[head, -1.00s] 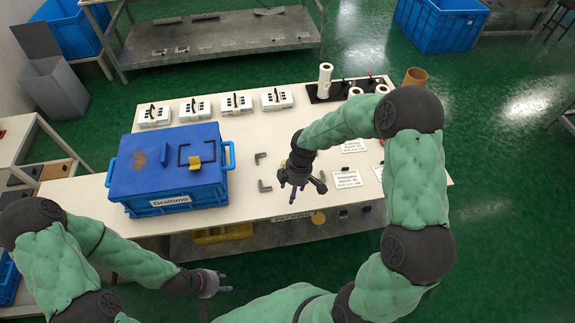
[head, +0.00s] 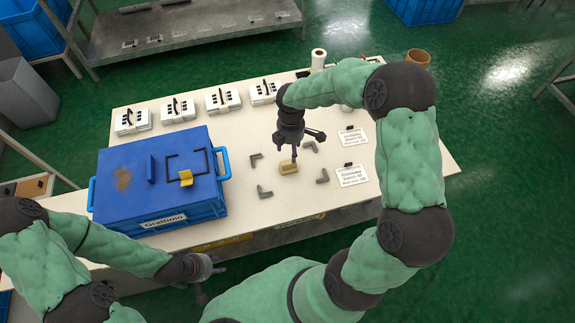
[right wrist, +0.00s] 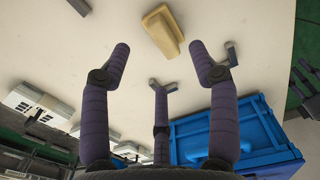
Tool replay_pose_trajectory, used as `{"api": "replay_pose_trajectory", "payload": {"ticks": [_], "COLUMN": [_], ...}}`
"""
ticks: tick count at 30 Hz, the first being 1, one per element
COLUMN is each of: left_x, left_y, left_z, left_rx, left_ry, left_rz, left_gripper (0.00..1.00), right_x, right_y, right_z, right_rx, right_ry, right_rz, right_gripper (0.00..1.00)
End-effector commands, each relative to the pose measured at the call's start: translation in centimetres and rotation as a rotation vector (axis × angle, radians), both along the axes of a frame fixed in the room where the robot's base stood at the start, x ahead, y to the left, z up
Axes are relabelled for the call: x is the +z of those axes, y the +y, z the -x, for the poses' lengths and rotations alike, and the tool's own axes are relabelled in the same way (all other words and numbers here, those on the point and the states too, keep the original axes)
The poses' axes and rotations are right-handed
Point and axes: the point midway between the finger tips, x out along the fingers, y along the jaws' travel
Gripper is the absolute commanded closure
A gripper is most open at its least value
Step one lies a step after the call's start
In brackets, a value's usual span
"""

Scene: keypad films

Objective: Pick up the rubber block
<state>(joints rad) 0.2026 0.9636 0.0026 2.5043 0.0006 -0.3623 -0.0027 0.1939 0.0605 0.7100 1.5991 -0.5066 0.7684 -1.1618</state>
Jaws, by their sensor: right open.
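The rubber block (head: 288,167) is a small tan block lying on the pale table, among dark grey corner pieces. It also shows at the top of the right wrist view (right wrist: 162,30), in front of the fingertips. My right gripper (head: 287,154) hangs above the table close to the block, just behind it in the head view. Its purple-grey fingers (right wrist: 160,62) are spread, with nothing between them. My left gripper (head: 213,268) is low at the table's front side, far from the block; its fingers are too small to tell open or shut.
A big blue lidded crate (head: 130,190) stands left of the block. Grey corner pieces (head: 264,191) lie around the block. White keypad boxes (head: 177,110) line the back, and printed cards (head: 348,177) lie to the right.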

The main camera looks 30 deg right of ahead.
Motion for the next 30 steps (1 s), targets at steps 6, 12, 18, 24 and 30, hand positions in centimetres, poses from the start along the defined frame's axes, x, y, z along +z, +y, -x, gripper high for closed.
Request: {"api": "replay_pose_trajectory", "payload": {"ticks": [6,12,18,24,30], "left_x": [-1.1,-1.8,-3.3,-3.6,-3.5], "left_y": [0.0,0.0,0.0,0.0,0.0], "left_z": [-0.1,-0.1,-0.1,-0.1,-0.1], "left_rx": [0.000,0.000,0.000,0.000,0.000], "left_ry": [-0.001,-0.001,-0.001,-0.001,-0.001], "left_rz": [0.000,0.000,0.000,0.000,0.000], "left_gripper": [0.60,0.60,0.60,0.60,0.60], "right_x": [-2.8,-4.3,-7.1,-8.0,-7.9], "right_y": [0.1,0.3,0.6,0.6,0.6], "right_z": [0.0,-0.1,-0.3,-0.4,-0.4], "right_rx": [0.000,0.001,-0.001,-0.001,-0.001], "right_ry": [0.001,0.001,0.002,-0.001,0.000], "right_rz": [-0.001,0.000,-0.001,-0.001,-0.001], "right_gripper": [0.39,0.39,0.39,0.39,0.56]}}
